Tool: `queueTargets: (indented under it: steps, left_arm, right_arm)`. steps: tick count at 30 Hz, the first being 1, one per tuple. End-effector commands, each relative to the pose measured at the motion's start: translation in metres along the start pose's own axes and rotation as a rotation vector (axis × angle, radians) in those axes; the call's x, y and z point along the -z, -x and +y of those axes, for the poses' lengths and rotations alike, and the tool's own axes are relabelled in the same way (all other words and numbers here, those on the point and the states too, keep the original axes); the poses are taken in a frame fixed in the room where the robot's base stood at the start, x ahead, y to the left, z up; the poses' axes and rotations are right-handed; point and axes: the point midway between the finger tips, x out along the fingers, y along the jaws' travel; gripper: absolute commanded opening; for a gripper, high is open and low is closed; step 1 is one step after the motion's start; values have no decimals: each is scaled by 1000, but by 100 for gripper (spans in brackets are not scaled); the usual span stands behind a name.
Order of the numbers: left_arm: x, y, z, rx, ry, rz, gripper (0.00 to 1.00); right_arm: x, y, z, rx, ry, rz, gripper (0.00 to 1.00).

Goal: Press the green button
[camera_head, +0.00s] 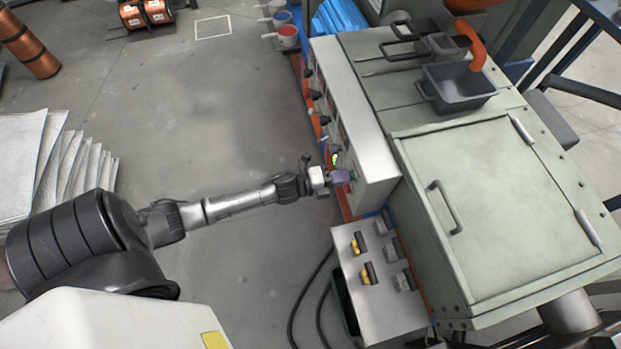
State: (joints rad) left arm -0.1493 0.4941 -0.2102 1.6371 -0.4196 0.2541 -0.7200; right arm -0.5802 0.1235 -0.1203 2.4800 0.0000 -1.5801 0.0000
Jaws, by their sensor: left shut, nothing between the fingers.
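A green button (352,175) shows in the head view on the side panel of the grey-green machine, at the near end of its row of controls. My left gripper (340,177) is shut and empty, with its fingertips right at the button. The tips appear to touch it or lie very close; I cannot tell which. Part of the button is hidden by the fingers. A bright yellow-green spot (335,159) shows on the panel just beyond the gripper. My right gripper is not in view.
A control box (372,285) with yellow-and-black switches stands close to the near side of my left gripper. Several dark knobs line the panel (345,105). Stacked pale sheets (50,165) lie at the left. Copper spools (145,13) stand at the back. The floor between is clear.

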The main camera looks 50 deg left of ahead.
Motion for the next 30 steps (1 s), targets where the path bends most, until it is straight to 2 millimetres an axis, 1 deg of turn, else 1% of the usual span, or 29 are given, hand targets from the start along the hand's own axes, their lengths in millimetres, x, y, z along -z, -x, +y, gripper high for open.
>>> queueTargets:
  steps: [1, 4, 9, 15, 21, 25, 30]
  left_arm:
    - [2, 8, -2, -3, 1, 5, 0]
    - [6, 24, -1, -7, 0, 16, 0]
    - [5, 60, 2, -8, 0, 16, 0]
    - [4, 94, 2, -7, 1, 15, 0]
    - [4, 114, 2, -6, 0, 16, 0]
    - [3, 120, 2, -5, 0, 17, 0]
    - [3, 122, 1, -5, -1, 16, 0]
  right_arm:
    - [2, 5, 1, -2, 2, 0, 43]
    - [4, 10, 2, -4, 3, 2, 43]
    - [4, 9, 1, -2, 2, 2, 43]
    - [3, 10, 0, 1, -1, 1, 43]
    - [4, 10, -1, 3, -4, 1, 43]
    - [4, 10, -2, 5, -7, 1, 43]
    - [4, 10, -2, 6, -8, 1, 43]
